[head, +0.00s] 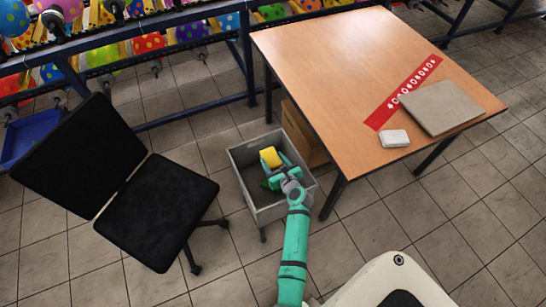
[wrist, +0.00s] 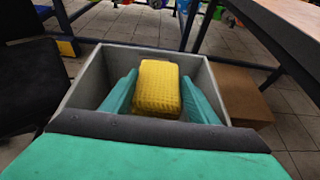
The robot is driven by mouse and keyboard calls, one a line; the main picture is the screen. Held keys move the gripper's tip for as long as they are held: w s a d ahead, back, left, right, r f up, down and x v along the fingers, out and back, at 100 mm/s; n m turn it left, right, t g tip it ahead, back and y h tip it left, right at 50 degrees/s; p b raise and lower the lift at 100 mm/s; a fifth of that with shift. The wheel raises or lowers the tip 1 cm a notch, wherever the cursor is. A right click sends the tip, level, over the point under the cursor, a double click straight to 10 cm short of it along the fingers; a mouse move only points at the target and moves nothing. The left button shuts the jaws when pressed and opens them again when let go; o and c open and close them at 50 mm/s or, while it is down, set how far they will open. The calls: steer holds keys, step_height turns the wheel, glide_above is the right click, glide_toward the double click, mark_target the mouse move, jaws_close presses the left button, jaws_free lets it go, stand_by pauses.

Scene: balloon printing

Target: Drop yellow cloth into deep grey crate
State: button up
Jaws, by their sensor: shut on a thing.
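The yellow cloth (wrist: 158,88) is a folded, textured bundle between my gripper's two teal fingers in the wrist view. My gripper (head: 272,164) is shut on it, and the cloth (head: 270,157) shows at its tip in the head view. The deep grey crate (head: 241,157) stands on the floor between the chair and the table. My gripper and the cloth are over the crate's opening, within its rim as seen from above. The crate's walls (wrist: 88,82) surround the fingers in the wrist view. How far the cloth is above the crate's bottom I cannot tell.
A black office chair (head: 150,205) stands left of the crate. A wooden table (head: 340,60) is at the right, with a red strip (head: 385,108), a grey board (head: 445,105) and a white block (head: 394,138). A brown box (head: 298,125) sits beside the crate. Balloon racks line the back.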

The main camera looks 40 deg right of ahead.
steer(key=shift+f, duration=1)
steer(key=o, duration=1.1)
steer(key=shift+s, duration=0.1)
steer(key=v, duration=1)
steer(key=shift+s, duration=0.35)
steer(key=shift+a+r, duration=0.1)
